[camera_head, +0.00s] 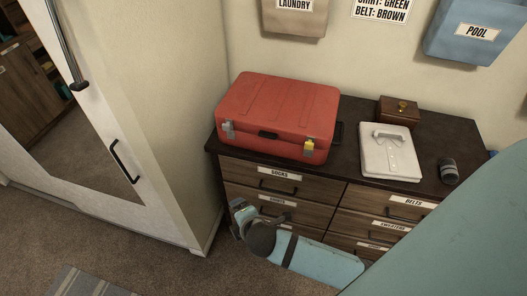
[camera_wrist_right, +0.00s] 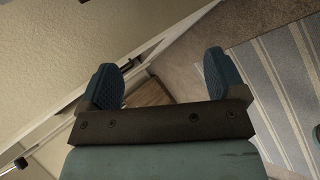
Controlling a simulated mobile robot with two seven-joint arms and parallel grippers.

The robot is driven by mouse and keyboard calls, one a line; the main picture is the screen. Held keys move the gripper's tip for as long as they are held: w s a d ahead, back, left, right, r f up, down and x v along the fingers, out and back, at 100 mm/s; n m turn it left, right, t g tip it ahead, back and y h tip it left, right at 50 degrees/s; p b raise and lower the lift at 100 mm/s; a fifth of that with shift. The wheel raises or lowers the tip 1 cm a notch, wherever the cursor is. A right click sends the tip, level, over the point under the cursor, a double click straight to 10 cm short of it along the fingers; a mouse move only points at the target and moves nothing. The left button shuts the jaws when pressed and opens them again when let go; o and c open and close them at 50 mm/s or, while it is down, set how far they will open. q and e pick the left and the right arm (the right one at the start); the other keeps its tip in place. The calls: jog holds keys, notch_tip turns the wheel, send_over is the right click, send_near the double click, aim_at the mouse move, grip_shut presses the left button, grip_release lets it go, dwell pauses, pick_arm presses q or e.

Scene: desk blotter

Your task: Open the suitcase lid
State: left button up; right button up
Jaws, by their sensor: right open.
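The red suitcase (camera_head: 278,105) lies flat on the left part of the dresser top, its lid down. Its front has a dark handle (camera_head: 268,134), a grey latch (camera_head: 228,129) at the left and a yellow latch (camera_head: 309,146) at the right. My right gripper (camera_head: 240,210) is in front of the dresser drawers, below the suitcase and apart from it. In the right wrist view its two blue fingers (camera_wrist_right: 163,80) are spread with nothing between them. My left gripper is not in view.
The dark dresser top (camera_head: 356,108) also holds a small wooden box (camera_head: 398,109), a folded white shirt (camera_head: 390,155) and a dark rolled item (camera_head: 448,171). A mirrored wardrobe (camera_head: 165,120) stands left. Labelled pouches hang on the wall above.

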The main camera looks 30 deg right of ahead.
jog(key=w+d+n+t+h+b, duration=0.1)
jog(key=w+d+n+h+b, duration=0.3)
jog(key=w+n+h+b, duration=0.15)
jog(key=n+h+b, duration=0.3)
jog(key=h+b, duration=0.1)
jog(key=h, duration=0.4)
send_near(267, 138)
jog(key=shift+t+y, duration=0.25)
jog(key=shift+t, duration=0.25)
jog(key=b+x, duration=0.1)
jog(key=x, duration=0.8)
jog(key=shift+s+d+f, duration=0.1)
jog(key=shift+d+f, duration=0.1)
jog(key=shift+d, duration=0.05)
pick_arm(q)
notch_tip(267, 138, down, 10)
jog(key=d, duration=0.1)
